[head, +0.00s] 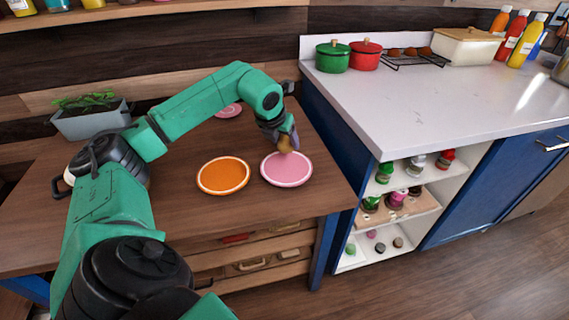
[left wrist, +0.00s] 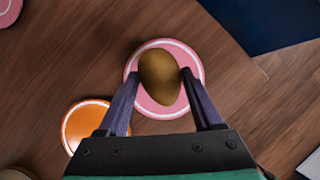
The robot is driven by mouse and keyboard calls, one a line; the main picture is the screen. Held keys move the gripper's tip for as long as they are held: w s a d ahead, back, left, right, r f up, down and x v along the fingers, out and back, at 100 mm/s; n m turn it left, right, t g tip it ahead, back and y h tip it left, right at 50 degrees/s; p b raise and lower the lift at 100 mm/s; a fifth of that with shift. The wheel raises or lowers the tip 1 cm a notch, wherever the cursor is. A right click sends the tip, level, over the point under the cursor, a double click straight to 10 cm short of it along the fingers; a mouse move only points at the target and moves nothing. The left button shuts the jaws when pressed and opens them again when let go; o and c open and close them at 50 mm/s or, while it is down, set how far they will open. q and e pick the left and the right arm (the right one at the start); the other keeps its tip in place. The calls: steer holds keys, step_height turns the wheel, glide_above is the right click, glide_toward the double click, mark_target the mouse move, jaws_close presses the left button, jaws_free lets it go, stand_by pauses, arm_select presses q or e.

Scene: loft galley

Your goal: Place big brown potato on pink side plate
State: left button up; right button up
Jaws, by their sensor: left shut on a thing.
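The big brown potato (left wrist: 159,76) is between the fingers of my left gripper (left wrist: 158,84), which is shut on it. In the head view the potato (head: 285,145) shows just below the left gripper (head: 284,138), over the far part of the pink side plate (head: 287,172). In the left wrist view the pink plate (left wrist: 142,101) lies behind the potato, with its rim showing around it. I cannot tell whether the potato touches the plate. My right gripper is not in view.
An orange plate (head: 223,176) lies just left of the pink plate on the wooden counter. Another pink dish (head: 228,110) sits farther back. A planter (head: 90,119) stands at the back left. A white worktop (head: 430,100) with pots is at right.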

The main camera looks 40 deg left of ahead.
arm_select(q)
step_height(320, 180, down, 7)
steer(key=shift+f, duration=0.15)
steer(key=o, duration=1.5)
steer(key=shift+c, duration=0.2)
steer(key=b+v, duration=0.1)
steer(key=v, duration=1.1)
